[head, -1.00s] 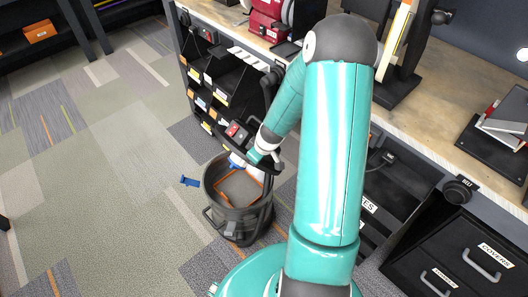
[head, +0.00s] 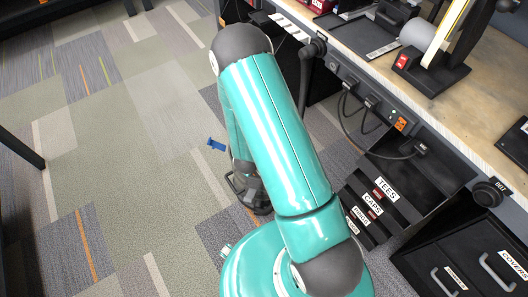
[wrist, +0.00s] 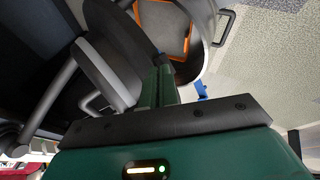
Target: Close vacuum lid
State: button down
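The vacuum is a dark round bin. In the head view only its lower edge and side handle (head: 254,194) show; my arm hides the rest. In the wrist view its open bin (wrist: 205,22) shows a grey and orange inside. A dark rounded panel, which looks like the vacuum lid (wrist: 108,62), stands tilted open at the left of the bin. My gripper (wrist: 160,68) has its green fingers close together, with nothing seen between them. They lie by the lid's right edge; I cannot tell whether they touch it. In the head view my arm hides the gripper.
A workbench (head: 425,85) with labelled drawers (head: 470,262) and hanging cables runs along the right. The carpet at left is open.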

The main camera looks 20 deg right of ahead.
jog(key=shift+s+a+f+n+t+h, duration=0.15)
jog(key=shift+a+f+h, duration=0.5)
jog(key=shift+f, duration=1.55)
jog(key=shift+s+a+f+n+t+h, duration=0.1)
jog(key=shift+a+f+h, duration=0.45)
jog(key=shift+f, duration=1.65)
jog(key=shift+s+a+f+n+t+h, duration=0.15)
jog(key=shift+a+f+h, duration=0.5)
jog(key=shift+f, duration=1.55)
jog(key=shift+a+y, duration=0.2)
jog(key=shift+y, duration=0.05)
jog(key=shift+r, duration=0.1)
